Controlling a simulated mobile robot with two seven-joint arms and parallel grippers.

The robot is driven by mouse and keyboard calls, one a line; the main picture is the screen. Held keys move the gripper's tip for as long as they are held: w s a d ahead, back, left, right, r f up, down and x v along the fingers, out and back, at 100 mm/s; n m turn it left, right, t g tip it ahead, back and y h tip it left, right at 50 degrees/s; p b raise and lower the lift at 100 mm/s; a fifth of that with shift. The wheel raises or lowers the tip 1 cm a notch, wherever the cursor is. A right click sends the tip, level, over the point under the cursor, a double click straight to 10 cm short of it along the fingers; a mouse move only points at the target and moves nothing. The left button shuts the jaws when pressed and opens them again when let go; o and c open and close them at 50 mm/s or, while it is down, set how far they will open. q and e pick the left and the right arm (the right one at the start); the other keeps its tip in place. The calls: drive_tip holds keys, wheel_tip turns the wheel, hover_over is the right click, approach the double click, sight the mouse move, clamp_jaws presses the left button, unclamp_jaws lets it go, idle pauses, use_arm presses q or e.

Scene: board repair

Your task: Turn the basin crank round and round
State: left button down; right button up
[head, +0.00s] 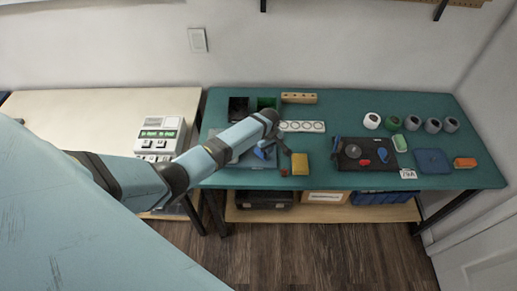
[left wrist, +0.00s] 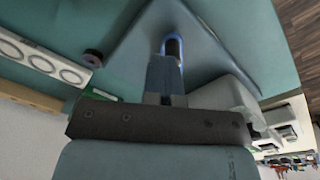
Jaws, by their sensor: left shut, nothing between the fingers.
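A grey-blue basin (head: 228,156) sits at the left part of the green table, largely covered by my left arm. A blue part (head: 262,153), which looks like the crank, shows at its right side. My left gripper (head: 284,148) is beside this blue part, pointing down and shut, with nothing held. In the left wrist view the basin's broad grey-blue surface (left wrist: 215,60) fills the upper middle. A blue and dark upright piece (left wrist: 173,45) stands at the fingertips; I cannot tell whether they touch. My right gripper is in neither view.
A yellow block (head: 300,164) lies just right of the gripper. A white strip with round holes (head: 302,127) and a wooden block (head: 299,98) lie behind. A dark tray (head: 352,165) and several small cups stand further right. A white device (head: 160,137) is on the pale table.

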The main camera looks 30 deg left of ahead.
use_arm(q)
drive_tip(key=shift+a, duration=0.2)
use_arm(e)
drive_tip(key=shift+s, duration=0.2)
use_arm(q)
wheel_tip(320, 180, up, 2)
drive_tip(key=shift+w+r+p, duration=0.1)
drive_tip(key=shift+w+p, duration=0.05)
drive_tip(key=shift+p, duration=0.3)
drive_tip(key=shift+r, duration=1.8)
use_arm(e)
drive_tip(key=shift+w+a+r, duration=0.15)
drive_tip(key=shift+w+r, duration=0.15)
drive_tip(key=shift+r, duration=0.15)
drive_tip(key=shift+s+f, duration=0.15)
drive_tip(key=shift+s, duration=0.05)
